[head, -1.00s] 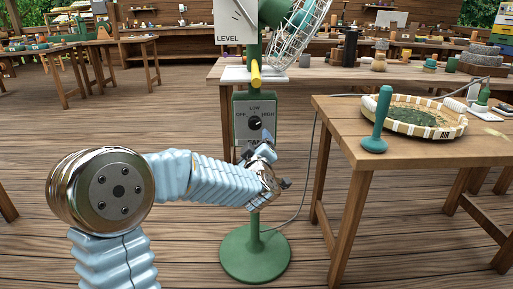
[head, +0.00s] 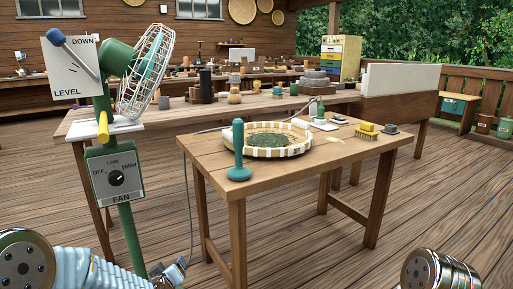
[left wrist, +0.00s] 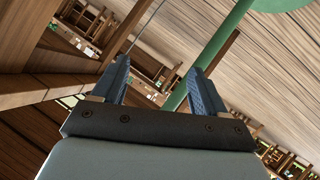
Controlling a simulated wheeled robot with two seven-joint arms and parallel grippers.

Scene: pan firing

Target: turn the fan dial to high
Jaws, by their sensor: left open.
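The fan dial (head: 116,178) is a black round knob on the green control box (head: 115,186) of the fan stand, with OFF at left, LOW above and HIGH at right. Its small pale mark seems to face the HIGH side, but it is too small to be sure. My left gripper (head: 176,271) is low at the bottom left, below and right of the box, apart from the dial. In the left wrist view, its blue fingers (left wrist: 157,75) are open with nothing between them. The green pole (left wrist: 230,30) shows behind the right finger. My right gripper is out of view.
A cable hangs near the table's left side. The floor at right is clear.

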